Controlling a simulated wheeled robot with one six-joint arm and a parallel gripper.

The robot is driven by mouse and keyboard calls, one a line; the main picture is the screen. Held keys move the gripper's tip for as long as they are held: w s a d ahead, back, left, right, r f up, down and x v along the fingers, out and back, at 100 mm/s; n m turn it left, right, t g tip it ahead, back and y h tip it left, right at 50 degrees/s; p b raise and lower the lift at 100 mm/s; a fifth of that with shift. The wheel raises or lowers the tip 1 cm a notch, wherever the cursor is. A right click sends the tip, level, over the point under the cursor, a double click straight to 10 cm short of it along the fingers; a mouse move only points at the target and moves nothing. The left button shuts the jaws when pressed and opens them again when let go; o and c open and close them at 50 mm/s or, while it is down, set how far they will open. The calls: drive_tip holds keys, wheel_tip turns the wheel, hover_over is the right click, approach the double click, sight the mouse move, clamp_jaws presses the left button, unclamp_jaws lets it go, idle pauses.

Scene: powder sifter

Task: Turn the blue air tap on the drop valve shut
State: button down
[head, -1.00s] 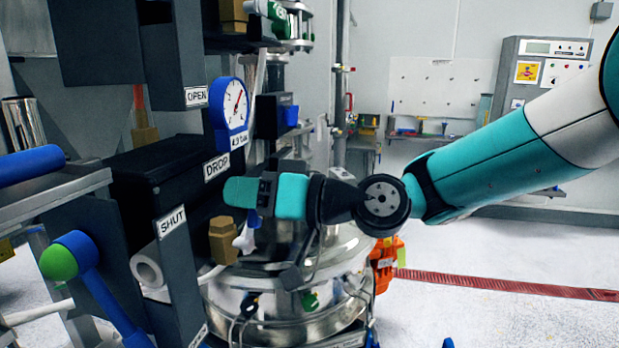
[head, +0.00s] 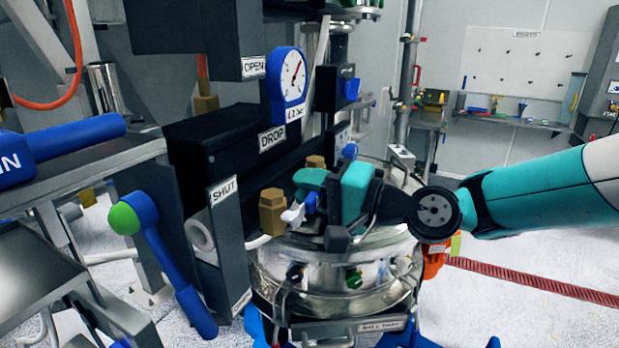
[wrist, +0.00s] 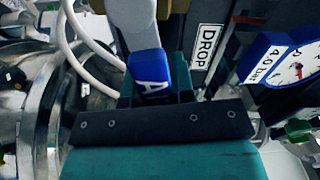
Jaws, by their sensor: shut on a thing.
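The blue air tap (wrist: 148,68) has a white letter on its end and shows in the wrist view on a grey-white stem. In the head view the tap (head: 311,203) is mostly hidden by my gripper (head: 318,192); only a bit of blue and a white part beside a brass fitting (head: 271,212) show. The drop valve (head: 215,128) is a black body with a DROP label, OPEN above and SHUT below.
A blue-rimmed gauge (head: 289,82) stands above the valve. A blue lever with a green knob (head: 124,219) is at the left. A steel vessel (head: 345,260) lies below my gripper. White hoses (wrist: 85,50) run close beside the tap.

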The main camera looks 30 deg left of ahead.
drive_tip(key=shift+f+m, duration=0.65)
drive_tip(key=shift+m, duration=0.35)
drive_tip(key=shift+f, duration=0.1)
drive_tip(key=c, duration=1)
unclamp_jaws()
drive_tip(key=shift+o, duration=0.2)
drive_tip(key=w+d+b, duration=0.1)
drive_tip(key=d+b, duration=0.5)
drive_tip(key=d, duration=1.1)
drive_tip(key=shift+d, duration=0.2)
